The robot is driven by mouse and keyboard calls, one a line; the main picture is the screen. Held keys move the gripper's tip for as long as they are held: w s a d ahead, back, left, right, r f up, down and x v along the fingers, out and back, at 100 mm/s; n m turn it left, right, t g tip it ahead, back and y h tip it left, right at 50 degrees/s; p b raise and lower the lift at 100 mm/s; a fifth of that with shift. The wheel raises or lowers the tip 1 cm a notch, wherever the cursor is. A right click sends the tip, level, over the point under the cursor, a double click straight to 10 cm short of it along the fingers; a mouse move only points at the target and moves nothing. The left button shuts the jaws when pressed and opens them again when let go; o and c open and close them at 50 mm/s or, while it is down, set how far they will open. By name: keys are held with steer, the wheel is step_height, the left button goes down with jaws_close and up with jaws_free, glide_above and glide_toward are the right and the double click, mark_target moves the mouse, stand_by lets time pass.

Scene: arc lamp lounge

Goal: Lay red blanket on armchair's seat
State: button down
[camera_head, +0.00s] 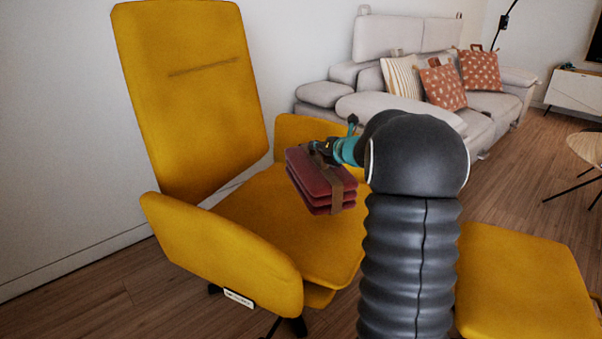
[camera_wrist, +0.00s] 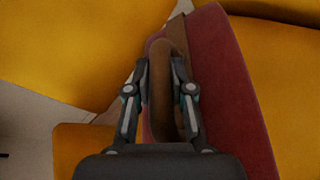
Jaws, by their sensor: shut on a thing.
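The red blanket (camera_head: 318,183) is folded in a stack with a brown strap around it. It also fills the right of centre in the wrist view (camera_wrist: 232,85). My gripper (camera_head: 322,150) is shut on the blanket's brown strap handle, which shows between the fingers in the wrist view (camera_wrist: 167,90). The blanket hangs over the seat (camera_head: 285,215) of the yellow armchair (camera_head: 190,90). Whether its underside touches the seat I cannot tell. My arm hides the right part of the armchair.
The chair's near armrest (camera_head: 215,245) and far armrest (camera_head: 300,135) flank the seat. A yellow footstool (camera_head: 520,285) stands at the lower right. A pale sofa (camera_head: 400,75) with patterned cushions (camera_head: 443,87) stands behind. Wooden floor (camera_head: 500,190) is clear between them.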

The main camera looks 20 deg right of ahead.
mark_target(295, 153)
steer(key=w+a+f, duration=0.1)
steer(key=w+a, duration=0.1)
steer(key=w+a+f+b, duration=0.1)
steer(key=f, duration=0.1)
steer(key=shift+w+a, duration=0.4)
steer(key=shift+f+b, duration=0.75)
steer(key=shift+f, duration=1.25)
steer(key=c, duration=1)
jaws_free()
steer(key=shift+f, duration=0.15)
